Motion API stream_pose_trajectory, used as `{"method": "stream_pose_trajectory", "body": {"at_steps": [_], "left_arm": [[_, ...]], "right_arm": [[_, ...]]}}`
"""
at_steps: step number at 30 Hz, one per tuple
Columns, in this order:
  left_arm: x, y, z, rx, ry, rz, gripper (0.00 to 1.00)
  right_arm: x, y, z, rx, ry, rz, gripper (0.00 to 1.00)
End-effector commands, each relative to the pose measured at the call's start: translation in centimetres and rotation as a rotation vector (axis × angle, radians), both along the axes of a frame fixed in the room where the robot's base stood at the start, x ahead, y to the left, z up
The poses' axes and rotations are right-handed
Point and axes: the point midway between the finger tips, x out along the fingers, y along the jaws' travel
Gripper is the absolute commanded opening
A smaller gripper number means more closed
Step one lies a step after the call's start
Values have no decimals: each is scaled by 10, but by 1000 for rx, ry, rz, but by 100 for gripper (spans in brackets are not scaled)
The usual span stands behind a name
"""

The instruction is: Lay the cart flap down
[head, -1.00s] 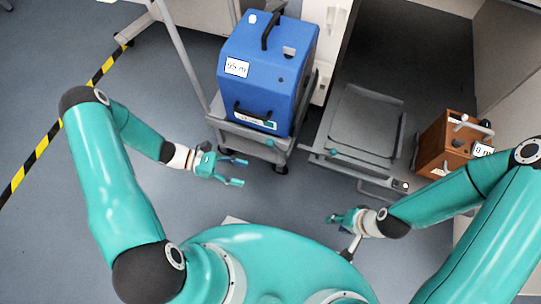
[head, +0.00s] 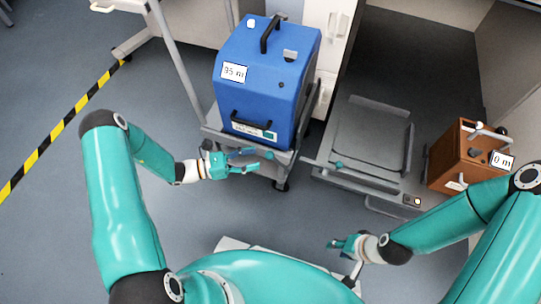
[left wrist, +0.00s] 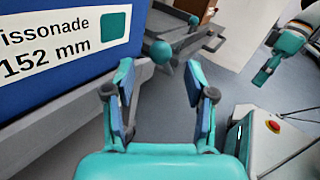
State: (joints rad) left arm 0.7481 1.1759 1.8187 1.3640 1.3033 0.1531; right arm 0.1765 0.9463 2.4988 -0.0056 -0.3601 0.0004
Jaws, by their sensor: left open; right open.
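The cart (head: 212,130) stands at the middle left and bears a blue box. A teal knob (head: 268,155) is at its near edge, and it also shows in the left wrist view (left wrist: 161,52). My left gripper (head: 248,160) is open and empty beside the near edge of the cart. In the left wrist view (left wrist: 160,72) the knob appears ahead, between and beyond the two fingertips, apparently untouched. How the flap is hinged is hard to tell. My right gripper (head: 336,245) is open and empty above the floor, right of my body.
The blue box (head: 262,85) fills the cart top close to my left gripper. A grey platform (head: 365,140) with raised edges and another teal knob (head: 339,166) stands to the right. A brown wooden box (head: 457,155) is right of it. Open floor lies in front.

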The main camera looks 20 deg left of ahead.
Motion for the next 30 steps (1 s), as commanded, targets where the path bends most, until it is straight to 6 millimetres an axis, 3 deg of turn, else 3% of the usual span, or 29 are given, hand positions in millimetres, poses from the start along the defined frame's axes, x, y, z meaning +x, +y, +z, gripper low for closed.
{"method": "stream_pose_trajectory", "body": {"at_steps": [3,9,22,23,30], "left_arm": [[12,-22,-2,0,0,-5,55],[27,-44,-1,1,0,-2,55],[32,-52,0,0,1,1,55],[32,-52,0,0,1,1,53],[32,-52,0,1,1,1,13]], "right_arm": [[0,0,-6,0,0,0,40],[0,0,-11,0,0,0,40],[0,0,-12,0,0,0,40],[0,0,-12,0,0,0,40],[0,0,-12,0,0,0,40]]}}
